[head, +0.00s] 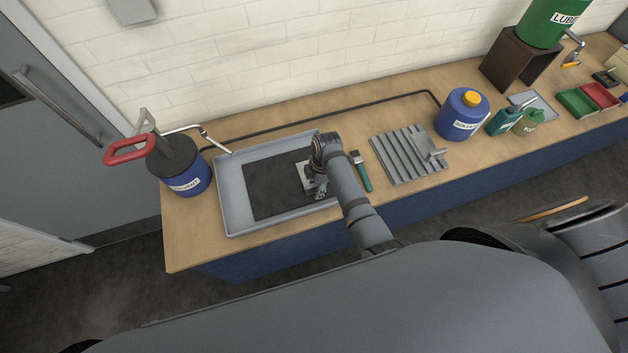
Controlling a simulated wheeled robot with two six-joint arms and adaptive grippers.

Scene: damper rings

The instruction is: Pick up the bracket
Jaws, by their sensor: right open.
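A grey metal piece (308,171), which looks like the bracket, lies on the dark mat in the tray, mostly hidden by my right arm. My right gripper (320,193) is open and points down at the mat's right side, right beside this piece. I cannot tell whether they touch. A second grey angled metal piece (429,148) lies on the ribbed grey rack (398,160) to the right. My left gripper is not in view.
The tray (229,200) has a raised rim around the mat (268,190). A green-handled brush (362,175) lies between tray and rack. A blue pump can (189,180) stands left; a blue solvent jug (462,118) stands right. A dark pipe (320,113) runs behind.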

